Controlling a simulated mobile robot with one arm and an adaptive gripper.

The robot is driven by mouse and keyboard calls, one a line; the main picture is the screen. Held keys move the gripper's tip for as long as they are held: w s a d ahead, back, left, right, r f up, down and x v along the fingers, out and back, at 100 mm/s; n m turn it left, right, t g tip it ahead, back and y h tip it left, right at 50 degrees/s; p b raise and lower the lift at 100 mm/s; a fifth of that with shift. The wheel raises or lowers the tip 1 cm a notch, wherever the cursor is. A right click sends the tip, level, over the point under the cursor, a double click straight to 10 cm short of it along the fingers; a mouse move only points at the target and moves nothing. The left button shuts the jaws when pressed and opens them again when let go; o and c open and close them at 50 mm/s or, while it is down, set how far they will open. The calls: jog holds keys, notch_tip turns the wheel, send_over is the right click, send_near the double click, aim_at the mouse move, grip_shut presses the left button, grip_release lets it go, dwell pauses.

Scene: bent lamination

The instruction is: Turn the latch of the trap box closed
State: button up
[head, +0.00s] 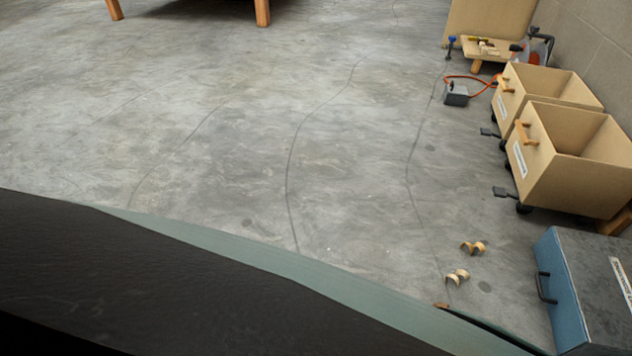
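I cannot make out a latch in the head view, and I cannot tell for sure which thing is the trap box. A blue box with a grey top (600,285) stands on the floor at the lower right, cut off by the picture edge. It has a dark handle (545,287) on its left face and a pale label on top. A small grey box (456,94) lies on the floor at the upper right, by an orange hose or cord (470,80). My gripper is not in view.
Two open tan bins (570,160) on casters stand along the grey wall (590,35) at right. Curled wood shavings (465,262) lie left of the blue box. A low wooden stand (490,50) holds tools. The middle floor (250,130) is clear; the lower left is hidden.

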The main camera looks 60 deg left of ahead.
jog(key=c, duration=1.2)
